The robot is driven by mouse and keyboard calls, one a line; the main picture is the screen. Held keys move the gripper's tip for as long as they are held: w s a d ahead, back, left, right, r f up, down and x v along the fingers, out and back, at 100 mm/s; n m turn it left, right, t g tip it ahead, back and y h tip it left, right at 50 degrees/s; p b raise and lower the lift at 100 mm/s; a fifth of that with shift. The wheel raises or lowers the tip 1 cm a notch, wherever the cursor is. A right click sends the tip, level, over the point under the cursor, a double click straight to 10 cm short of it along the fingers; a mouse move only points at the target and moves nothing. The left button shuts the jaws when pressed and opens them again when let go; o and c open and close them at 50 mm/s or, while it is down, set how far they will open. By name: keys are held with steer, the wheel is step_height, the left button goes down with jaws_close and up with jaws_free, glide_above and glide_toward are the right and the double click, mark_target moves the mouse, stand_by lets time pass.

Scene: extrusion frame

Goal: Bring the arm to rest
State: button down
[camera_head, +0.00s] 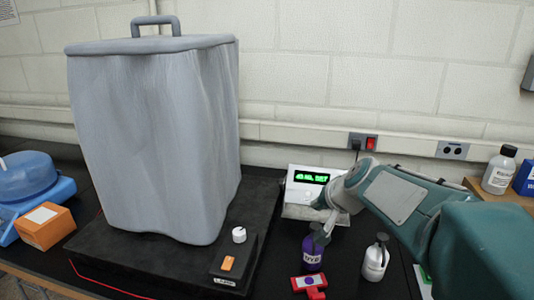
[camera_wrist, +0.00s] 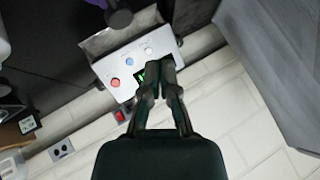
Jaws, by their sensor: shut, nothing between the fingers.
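My gripper (camera_wrist: 159,68) is shut and empty in the wrist view, its two dark fingers close together at the tips. The fingers overlap the white instrument panel with red, blue and white buttons and cover part of its green display; whether they touch it I cannot tell. In the head view my teal and grey arm reaches in from the right. Its end is beside the white instrument (camera_head: 312,178) with the lit green display, and the fingers are hard to make out there.
A purple bottle (camera_head: 312,254), a white bottle (camera_head: 375,262) and a red object (camera_head: 308,283) stand close below my arm. A tall grey cover (camera_head: 155,140) stands on a black base (camera_head: 95,240) to the left. The wall with outlets (camera_head: 362,141) is close behind.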

steer(key=s+f+n+g+h, duration=0.1)
steer(key=s+f+n, duration=0.1)
steer(key=s, duration=1)
steer(key=s+a+f+n+g+h, duration=0.1)
steer(key=s+f+n, duration=0.1)
steer(key=s, duration=1.1)
steer(key=shift+a+n+g+h, duration=0.15)
steer(key=shift+n+g+h, duration=0.25)
steer(key=shift+n, duration=0.1)
steer(key=shift+r, duration=0.1)
